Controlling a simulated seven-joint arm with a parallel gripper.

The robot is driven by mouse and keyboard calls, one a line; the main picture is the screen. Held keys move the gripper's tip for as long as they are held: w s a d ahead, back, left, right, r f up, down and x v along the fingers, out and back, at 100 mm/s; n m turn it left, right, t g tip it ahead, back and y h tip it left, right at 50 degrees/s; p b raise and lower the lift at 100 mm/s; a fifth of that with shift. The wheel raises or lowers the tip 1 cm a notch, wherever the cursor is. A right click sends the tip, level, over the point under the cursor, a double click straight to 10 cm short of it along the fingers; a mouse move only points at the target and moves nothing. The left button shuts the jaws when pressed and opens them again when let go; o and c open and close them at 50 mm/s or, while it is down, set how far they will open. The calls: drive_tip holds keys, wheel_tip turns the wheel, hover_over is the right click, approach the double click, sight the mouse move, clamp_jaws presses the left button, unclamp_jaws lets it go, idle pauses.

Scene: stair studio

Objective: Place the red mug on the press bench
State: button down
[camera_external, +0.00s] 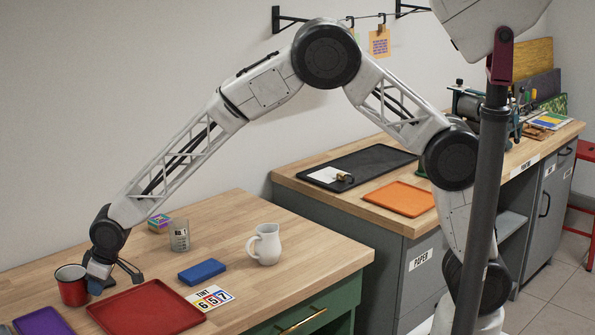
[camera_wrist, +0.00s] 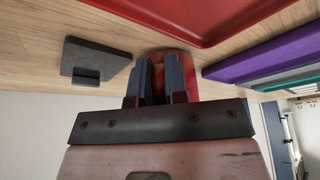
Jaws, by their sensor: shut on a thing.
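The red mug (camera_external: 71,286) has a dark rim and stands upright at the left of the near wooden table. My gripper (camera_external: 98,272) is low at the mug's right side and shut on it. In the wrist view the two blue-grey fingers (camera_wrist: 160,82) are close together, with part of the red mug (camera_wrist: 177,57) behind them. I cannot tell whether the mug touches the table. A grey bench (camera_external: 447,192) with a wooden top stands further right, with a press machine (camera_external: 466,104) at its back and labels reading PAPER and PRINT.
A red tray (camera_external: 146,308), a purple tray (camera_external: 42,322), a blue block (camera_external: 202,272), a white pitcher (camera_external: 265,245) and a glass beaker (camera_external: 179,236) are on the near table. The grey bench bears a black tray (camera_external: 375,161) and an orange tray (camera_external: 399,198).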

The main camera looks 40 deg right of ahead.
drive_tip(key=shift+f, duration=0.15)
drive_tip(key=c, duration=1.1)
unclamp_jaws()
drive_tip(key=shift+c, duration=0.2)
drive_tip(key=v, duration=1.2)
